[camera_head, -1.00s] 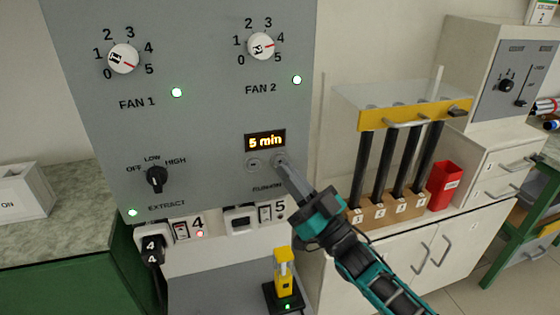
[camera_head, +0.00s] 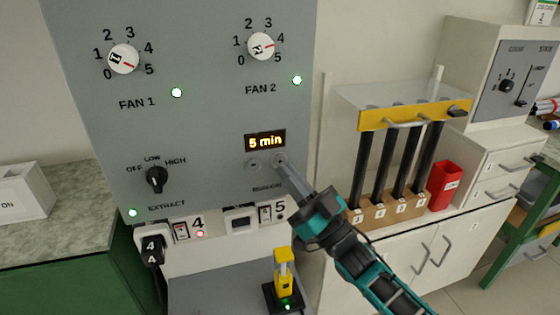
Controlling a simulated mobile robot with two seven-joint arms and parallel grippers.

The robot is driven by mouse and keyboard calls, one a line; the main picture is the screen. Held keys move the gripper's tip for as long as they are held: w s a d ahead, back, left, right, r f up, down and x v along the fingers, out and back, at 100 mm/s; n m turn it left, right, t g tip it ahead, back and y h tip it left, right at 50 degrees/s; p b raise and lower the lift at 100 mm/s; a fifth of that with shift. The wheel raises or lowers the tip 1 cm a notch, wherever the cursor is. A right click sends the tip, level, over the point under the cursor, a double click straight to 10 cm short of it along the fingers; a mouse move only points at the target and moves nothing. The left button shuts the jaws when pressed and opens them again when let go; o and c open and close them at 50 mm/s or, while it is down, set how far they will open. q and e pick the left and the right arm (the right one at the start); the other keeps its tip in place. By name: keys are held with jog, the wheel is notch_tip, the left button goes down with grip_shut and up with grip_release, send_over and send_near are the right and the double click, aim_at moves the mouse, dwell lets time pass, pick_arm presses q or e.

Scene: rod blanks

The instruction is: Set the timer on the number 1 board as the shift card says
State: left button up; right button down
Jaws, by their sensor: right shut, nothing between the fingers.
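The grey board (camera_head: 210,110) fills the middle of the view. Two small round buttons sit under the display: the left button (camera_head: 253,164) is clear, and the right button (camera_head: 279,160) is partly covered by my fingertips. My right gripper (camera_head: 287,170) is shut and empty, its tip at or just in front of the right button; I cannot tell whether it touches. The shift card is not recognisable in view. My left gripper is not in view.
The FAN 1 knob (camera_head: 123,58), FAN 2 knob (camera_head: 261,46) and EXTRACT switch (camera_head: 156,179) are on the board. Sockets and a plug (camera_head: 152,248) lie below. A yellow device (camera_head: 284,270) stands underneath. A rack of black rods (camera_head: 397,160) and a red bin (camera_head: 444,186) stand right.

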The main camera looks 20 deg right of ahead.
jog(key=shift+w, duration=0.1)
dwell(0.5)
jog(key=shift+w, duration=0.3)
jog(key=shift+w+b, duration=0.35)
jog(key=shift+w, duration=0.05)
dwell(0.5)
jog(key=shift+s, duration=0.1)
jog(key=shift+s+p, duration=0.45)
jog(key=shift+s, duration=0.25)
jog(key=shift+s+d+p, duration=0.1)
jog(key=shift+s+p, duration=1.15)
jog(key=shift+s, duration=1.25)
dwell(0.5)
